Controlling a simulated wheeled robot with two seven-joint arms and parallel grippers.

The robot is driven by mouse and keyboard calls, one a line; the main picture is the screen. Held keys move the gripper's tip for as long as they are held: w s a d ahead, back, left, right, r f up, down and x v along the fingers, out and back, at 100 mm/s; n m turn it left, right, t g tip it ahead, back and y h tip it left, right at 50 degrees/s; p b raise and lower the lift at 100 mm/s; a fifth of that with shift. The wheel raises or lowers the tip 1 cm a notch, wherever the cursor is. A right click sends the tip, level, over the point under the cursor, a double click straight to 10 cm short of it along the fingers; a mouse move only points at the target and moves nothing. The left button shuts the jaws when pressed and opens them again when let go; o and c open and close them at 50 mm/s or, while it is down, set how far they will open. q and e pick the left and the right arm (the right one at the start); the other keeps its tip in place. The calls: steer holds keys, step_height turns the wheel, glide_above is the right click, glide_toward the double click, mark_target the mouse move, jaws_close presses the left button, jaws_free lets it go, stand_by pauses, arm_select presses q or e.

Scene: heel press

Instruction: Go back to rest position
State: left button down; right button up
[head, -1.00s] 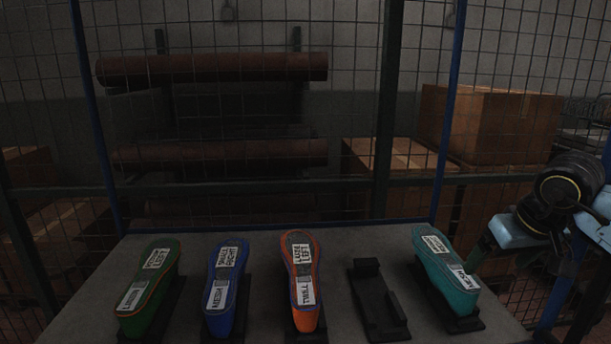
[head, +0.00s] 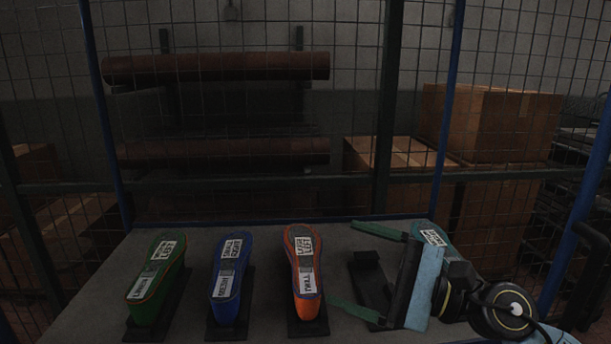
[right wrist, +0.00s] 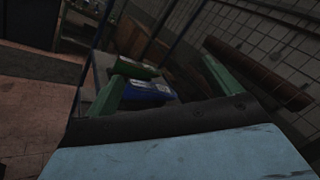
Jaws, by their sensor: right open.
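My right gripper (head: 366,271) reaches in from the right in the head view. Its two green fingers are wide apart with nothing between them, over or in front of the empty black holder (head: 372,285). Its pale blue body and dark wrist hide most of the teal shoe form (head: 434,236) at the right end of the table. In the right wrist view the gripper's open fingers (right wrist: 164,86) also show. My left gripper is in neither current view.
Green (head: 152,280), blue (head: 228,272) and orange (head: 304,265) labelled forms stand on black holders on the grey table (head: 200,245). A wire mesh fence (head: 240,120) closes the back. Cardboard boxes (head: 490,125) and brown rolls (head: 215,67) lie behind it.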

steer(key=w+d+f+m+t+h, duration=0.1)
steer(key=d+m+t+h, duration=0.5)
steer(key=m, duration=0.8)
steer(key=w+d+f+m+t+h, duration=0.15)
steer(key=m+t+h, duration=0.25)
steer(key=m+t, duration=0.7)
steer(key=s+d+f+m+g+h, duration=0.45)
steer(key=f+m, duration=0.35)
steer(key=m, duration=0.3)
steer(key=s+d+f+m+g+h, duration=0.35)
steer(key=f+m+g+h, duration=0.2)
steer(key=f+m, duration=0.5)
steer(key=s+a+f+m+g+y, duration=0.1)
steer(key=s+f+m+g, duration=0.4)
steer(key=s, duration=0.4)
steer(key=s+f+m+g+y, duration=0.1)
steer(key=s+f+m+g, duration=0.5)
steer(key=s, duration=0.3)
step_height(320, 180, down, 24)
steer(key=s+g, duration=0.1)
steer(key=s, duration=0.1)
steer(key=s+d+f+n+g+b, duration=0.1)
steer(key=s+d+f, duration=0.1)
steer(key=s+f, duration=1.4)
steer(key=shift+d, duration=0.4)
